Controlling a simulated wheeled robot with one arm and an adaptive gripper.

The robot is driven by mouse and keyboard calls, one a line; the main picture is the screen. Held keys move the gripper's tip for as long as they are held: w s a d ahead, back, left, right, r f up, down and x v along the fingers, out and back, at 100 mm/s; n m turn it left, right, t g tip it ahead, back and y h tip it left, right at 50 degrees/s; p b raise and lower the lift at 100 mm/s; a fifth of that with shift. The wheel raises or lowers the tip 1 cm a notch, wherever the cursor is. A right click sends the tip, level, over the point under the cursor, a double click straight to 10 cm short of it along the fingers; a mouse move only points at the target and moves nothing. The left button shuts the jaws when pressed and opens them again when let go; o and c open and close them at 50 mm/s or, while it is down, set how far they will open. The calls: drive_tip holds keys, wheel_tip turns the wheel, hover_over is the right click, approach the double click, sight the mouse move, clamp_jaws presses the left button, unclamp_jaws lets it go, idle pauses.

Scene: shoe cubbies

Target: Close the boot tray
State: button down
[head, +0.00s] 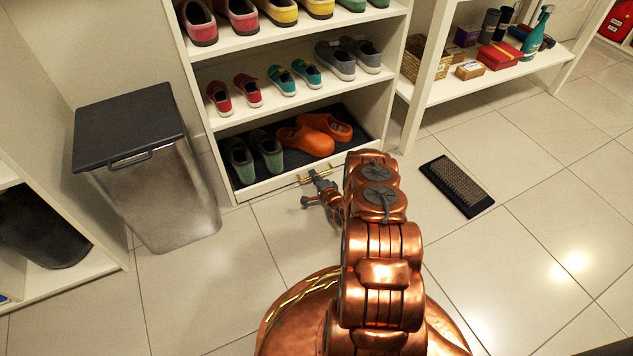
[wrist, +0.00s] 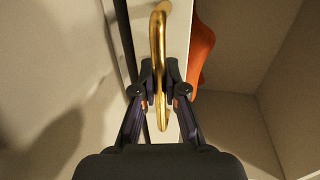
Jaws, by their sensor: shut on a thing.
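The boot tray (head: 262,187) is the low drawer at the bottom of the white shoe cubby, with a pale front panel and a dark lining. Green boots (head: 254,152) and orange clogs (head: 306,140) stand in it. Its front looks close to the cubby's front edge; I cannot tell exactly how far out it is. My gripper (head: 318,179) is at the gold handle (head: 303,179) on the tray front. In the wrist view, my gripper (wrist: 160,96) is shut around the gold handle (wrist: 158,45), with an orange clog (wrist: 202,45) beyond the panel.
A metal bin (head: 155,195) with a dark lid stands left of the cubby. A dark-edged brush mat (head: 457,186) lies on the floor to the right. A second shelf (head: 480,85) with boxes and bottles stands at the right. The tiled floor before the tray is otherwise clear.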

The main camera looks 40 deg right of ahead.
drive_tip(key=shift+w+d, duration=0.25)
drive_tip(key=shift+w, duration=0.1)
drive_tip(key=shift+w+r, duration=0.1)
drive_tip(key=c, duration=1.2)
unclamp_jaws()
drive_tip(key=shift+a, duration=0.1)
drive_tip(key=v, duration=1.2)
